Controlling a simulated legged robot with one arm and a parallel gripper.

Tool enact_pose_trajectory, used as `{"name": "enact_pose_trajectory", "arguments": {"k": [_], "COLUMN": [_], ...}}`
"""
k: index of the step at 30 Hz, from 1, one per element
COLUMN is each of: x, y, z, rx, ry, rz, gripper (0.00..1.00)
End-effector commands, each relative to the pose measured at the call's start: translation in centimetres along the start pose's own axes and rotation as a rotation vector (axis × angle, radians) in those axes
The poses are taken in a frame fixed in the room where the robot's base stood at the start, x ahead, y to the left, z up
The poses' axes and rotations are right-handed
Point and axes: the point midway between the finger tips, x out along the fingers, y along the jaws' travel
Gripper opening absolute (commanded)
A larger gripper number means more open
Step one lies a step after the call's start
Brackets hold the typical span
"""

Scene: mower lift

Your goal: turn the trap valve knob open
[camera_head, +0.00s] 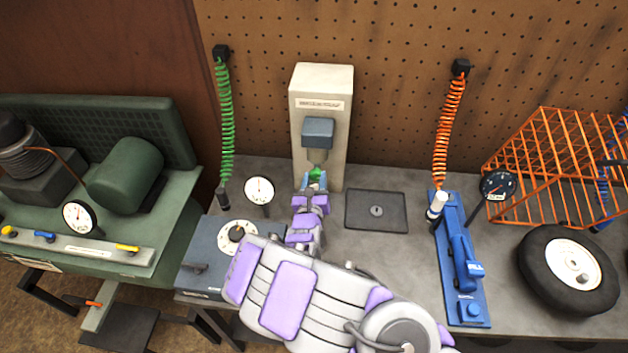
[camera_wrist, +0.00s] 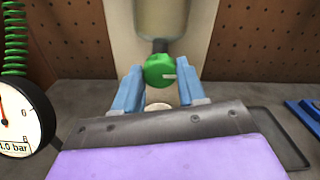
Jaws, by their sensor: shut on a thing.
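The green trap valve knob (camera_wrist: 160,71) hangs on a dark stem under the clear bowl (camera_wrist: 160,18) in the wrist view. A pale mark on the knob's face points right, about level. In the head view, the knob (camera_head: 316,173) shows small below the blue-grey trap body (camera_head: 318,131) on the upright cream panel (camera_head: 335,95). My gripper (camera_wrist: 161,75) has its two blue fingers on either side of the knob and is shut on it. In the head view, my arm covers the bench in front of my gripper (camera_head: 316,182).
A dial gauge (camera_head: 259,190) and a blue-grey box with a white dial (camera_head: 237,237) stand left of my arm. A coiled green hose (camera_head: 224,120) hangs at left. A flat dark plate (camera_head: 376,211) lies at right, before a blue tool (camera_head: 463,265) and a wheel (camera_head: 568,268).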

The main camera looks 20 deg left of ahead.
Motion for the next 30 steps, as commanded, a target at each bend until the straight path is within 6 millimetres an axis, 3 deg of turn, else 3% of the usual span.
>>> {"name": "enact_pose_trajectory", "arguments": {"k": [11,30], "x": [0.02,0.01], "y": [0.27,0.80], "z": [0.02,-0.21], "rx": [-0.188,-0.793], "ry": [0.000,-0.003], "rz": [0.005,0.008], "gripper": [0.10,0.10]}}
